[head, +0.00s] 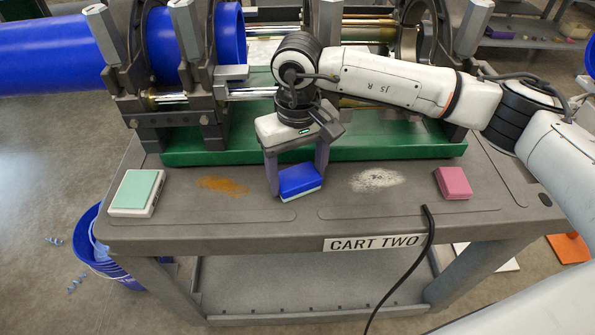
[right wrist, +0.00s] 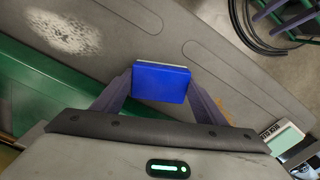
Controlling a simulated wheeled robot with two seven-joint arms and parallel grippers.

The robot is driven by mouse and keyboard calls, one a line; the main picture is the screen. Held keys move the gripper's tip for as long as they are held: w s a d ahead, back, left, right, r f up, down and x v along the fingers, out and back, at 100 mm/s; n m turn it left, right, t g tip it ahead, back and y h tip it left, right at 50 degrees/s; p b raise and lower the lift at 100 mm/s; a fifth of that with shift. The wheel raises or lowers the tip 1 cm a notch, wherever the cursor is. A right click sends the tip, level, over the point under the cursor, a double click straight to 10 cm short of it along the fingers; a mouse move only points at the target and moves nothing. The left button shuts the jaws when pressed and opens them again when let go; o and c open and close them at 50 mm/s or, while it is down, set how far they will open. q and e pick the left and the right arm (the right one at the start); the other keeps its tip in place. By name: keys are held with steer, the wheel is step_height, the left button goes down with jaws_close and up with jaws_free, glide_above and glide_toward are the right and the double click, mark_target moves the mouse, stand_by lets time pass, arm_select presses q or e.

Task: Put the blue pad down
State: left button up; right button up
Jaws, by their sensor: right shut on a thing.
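The blue pad (head: 300,182) is a small block with a blue top and a pale layer beneath. My right gripper (head: 296,180) is shut on it, one finger on each side, above the front part of the grey cart top. In the right wrist view the pad (right wrist: 161,82) sits between the fingertips of the gripper (right wrist: 160,88). I cannot tell whether the pad touches the cart top. My left gripper is not in view.
A mint pad on a white base (head: 137,192) lies at the cart's left, a pink pad (head: 454,183) at the right. An orange stain (head: 224,186) and a white powdery patch (head: 377,180) mark the cart top (head: 270,232). The green tray (head: 400,150) stands behind; a black cable (head: 427,240) hangs in front.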

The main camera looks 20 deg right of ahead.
mark_target(297, 176)
steer(key=shift+f, duration=0.2)
steer(key=o, duration=1)
steer(key=shift+o, duration=0.2)
steer(key=shift+r, duration=0.1)
steer(key=shift+r, duration=0.55)
step_height(297, 176, up, 11)
steer(key=b, duration=0.1)
